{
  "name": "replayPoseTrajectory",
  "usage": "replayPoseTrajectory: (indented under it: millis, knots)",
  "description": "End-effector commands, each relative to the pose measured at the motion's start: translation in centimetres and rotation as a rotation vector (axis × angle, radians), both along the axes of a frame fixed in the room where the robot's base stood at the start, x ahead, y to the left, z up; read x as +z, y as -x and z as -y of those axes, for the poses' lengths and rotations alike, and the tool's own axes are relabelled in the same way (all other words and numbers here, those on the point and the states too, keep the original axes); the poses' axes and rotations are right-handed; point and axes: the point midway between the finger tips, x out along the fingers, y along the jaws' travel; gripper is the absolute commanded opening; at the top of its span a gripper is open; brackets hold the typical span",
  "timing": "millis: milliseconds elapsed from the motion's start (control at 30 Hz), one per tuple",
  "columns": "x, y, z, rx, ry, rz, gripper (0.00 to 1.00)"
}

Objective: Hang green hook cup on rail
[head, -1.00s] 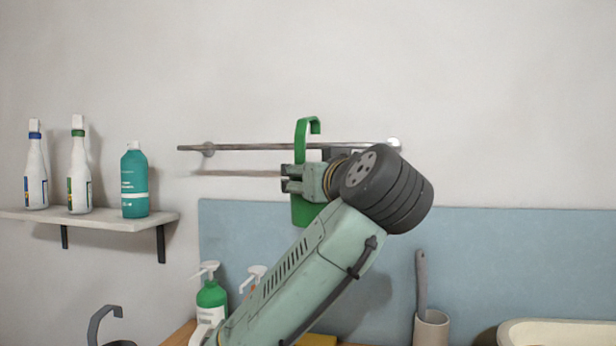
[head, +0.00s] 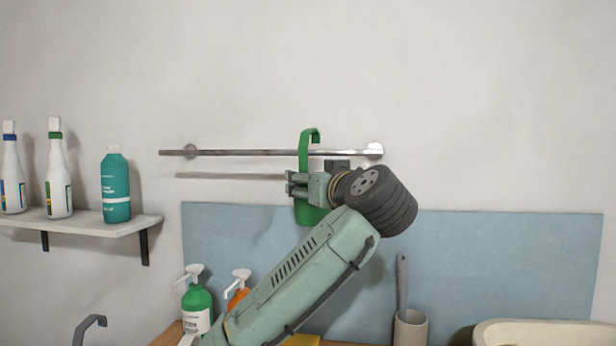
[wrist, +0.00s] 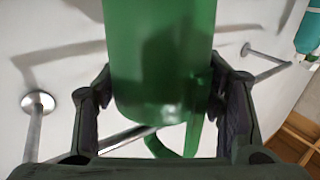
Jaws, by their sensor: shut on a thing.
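The green hook cup (head: 312,214) is upright in my gripper (head: 298,185), which is shut on it. In the head view its hook (head: 308,136) rises above the metal rail (head: 235,153), and its stem crosses in front of the rail. The hook's short tip points down just above the rail's line, right of the stem. I cannot tell whether the hook is over the rail in depth. In the wrist view the cup (wrist: 160,60) sits between both fingers, with the hook (wrist: 188,135) below it and the rail (wrist: 130,138) passing behind. My gripper hides part of the cup.
The rail's round wall mount (head: 374,151) is right of the hook. A shelf (head: 90,223) with several bottles is at left. Below are a green pump bottle (head: 197,305), an orange one (head: 238,292) and a holder (head: 410,328) with a grey-handled tool. The wall above is clear.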

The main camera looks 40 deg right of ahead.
Motion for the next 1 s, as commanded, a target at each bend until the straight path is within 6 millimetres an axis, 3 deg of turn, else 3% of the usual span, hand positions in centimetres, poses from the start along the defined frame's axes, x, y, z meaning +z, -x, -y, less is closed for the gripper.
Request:
replayPoseTrajectory:
  millis: [67,133,400,867,900,1000]
  knots:
    - [0.3,-0.3,0.6,0.0,-0.001,0.0,0.35]
    - [-1.0,-0.3,0.7,-0.002,0.001,0.0,0.35]
    - [-2.5,-0.3,0.6,-0.002,0.0,0.001,0.35]
    - [-2.8,-0.3,0.6,-0.001,0.0,0.001,0.35]
    - [-2.8,-0.3,0.6,-0.001,0.0,0.001,0.64]
    - [-2.8,-0.3,0.6,-0.001,0.0,0.001,0.7]
